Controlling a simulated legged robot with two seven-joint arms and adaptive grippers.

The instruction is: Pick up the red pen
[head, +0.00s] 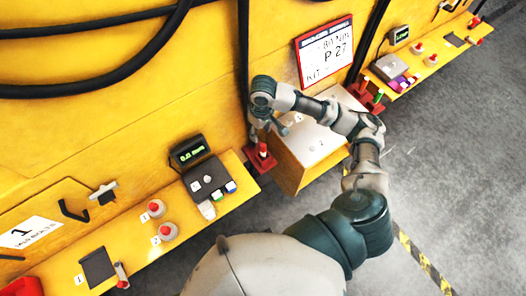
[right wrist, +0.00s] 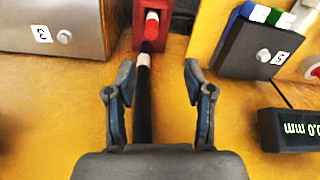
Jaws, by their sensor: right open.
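A short red pen-like cylinder with a pale end (head: 263,150) sits in a small red bracket (head: 261,163) low on the yellow machine face. In the right wrist view the red cylinder (right wrist: 152,28) shows at the top, inside the red bracket. I cannot tell for sure that it is the pen. My right gripper (head: 268,132) is open just above the bracket. In the right wrist view its spread fingers (right wrist: 159,75) point at the bracket and stand apart on both sides of a black bar with a white band. Nothing is held. My left gripper is out of view.
A box with a pale top (head: 312,140) stands right of the bracket. A dark block (head: 207,183) with blue and green pieces and a display (head: 189,150) are on the left ledge. Red buttons (head: 156,206) are farther left. Open grey floor (head: 460,160) lies right.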

